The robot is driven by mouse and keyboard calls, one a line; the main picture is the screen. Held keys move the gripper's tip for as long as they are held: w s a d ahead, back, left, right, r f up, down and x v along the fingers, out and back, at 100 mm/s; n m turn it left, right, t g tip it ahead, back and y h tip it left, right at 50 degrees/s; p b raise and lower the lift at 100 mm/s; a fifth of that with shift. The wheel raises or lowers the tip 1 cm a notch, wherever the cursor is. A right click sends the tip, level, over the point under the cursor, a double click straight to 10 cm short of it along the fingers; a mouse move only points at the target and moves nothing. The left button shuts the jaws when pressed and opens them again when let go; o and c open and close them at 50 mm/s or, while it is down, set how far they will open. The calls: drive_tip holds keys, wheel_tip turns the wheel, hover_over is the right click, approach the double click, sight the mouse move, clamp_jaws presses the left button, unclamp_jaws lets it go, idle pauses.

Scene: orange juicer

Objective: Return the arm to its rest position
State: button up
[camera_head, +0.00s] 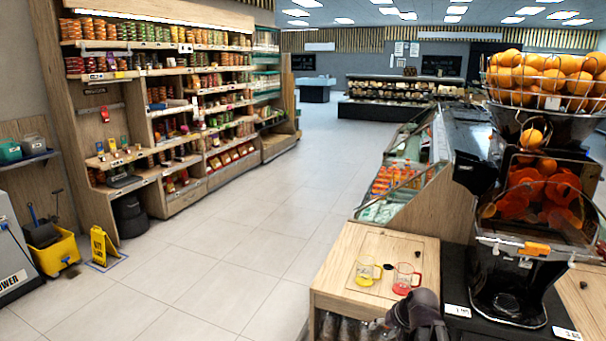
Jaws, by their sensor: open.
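My gripper (412,312) shows as a dark grey shape at the bottom edge, in front of the wooden counter (340,272) and left of the juicer's base. It is open, and I see nothing held in it. Its fingers are hard to make out, and most of my arm is out of the picture. A yellow glass mug (367,271) and a red glass mug (405,279) stand upright on the counter, just beyond my gripper. The orange juicer (522,262) stands at the right, with oranges (548,75) in its top basket and orange-red pieces behind its clear front.
A display stand (402,190) with bottles adjoins the counter's far side. Stocked shelves (165,95) line the left wall. A yellow floor sign (101,246) and a yellow bucket (55,252) stand at the left. The tiled floor (225,240) between is clear.

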drive_tip(key=s+a+f+n+g+h, duration=0.1)
drive_tip(key=s+a+n+g+h, duration=0.2)
drive_tip(key=s, duration=0.7)
drive_tip(key=shift+a+f+g+h, duration=0.4)
drive_tip(key=shift+a+g, duration=0.3)
drive_tip(key=shift+a, duration=0.4)
